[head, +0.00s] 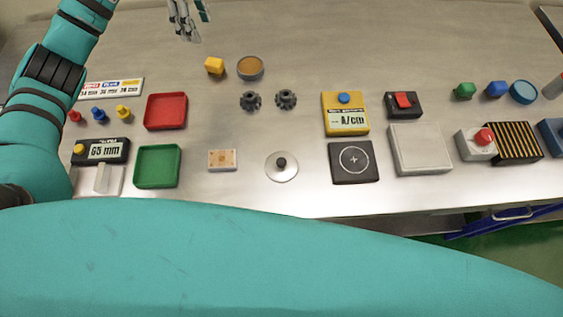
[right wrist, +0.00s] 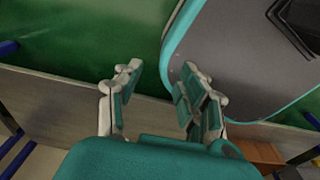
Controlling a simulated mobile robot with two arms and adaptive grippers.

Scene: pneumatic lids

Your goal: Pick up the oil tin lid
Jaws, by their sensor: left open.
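A silver round lid with a black knob (head: 282,166) lies flat on the metal table near its front edge, in the middle of the head view; I take it for the oil tin lid. A round tin with a brown top (head: 250,68) stands farther back. My left gripper (head: 190,34) is at the top of the head view, open and empty, behind and left of the lid and well apart from it. My right gripper (right wrist: 161,75) shows in the right wrist view with its fingers apart and nothing between them; the lid is not in that view.
A card-like tile (head: 222,160) lies left of the lid and a black pad with a circle (head: 354,162) lies right. Two dark gears (head: 268,101) sit behind it. Red (head: 166,111) and green (head: 157,166) trays are at the left. Bare metal surrounds the lid.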

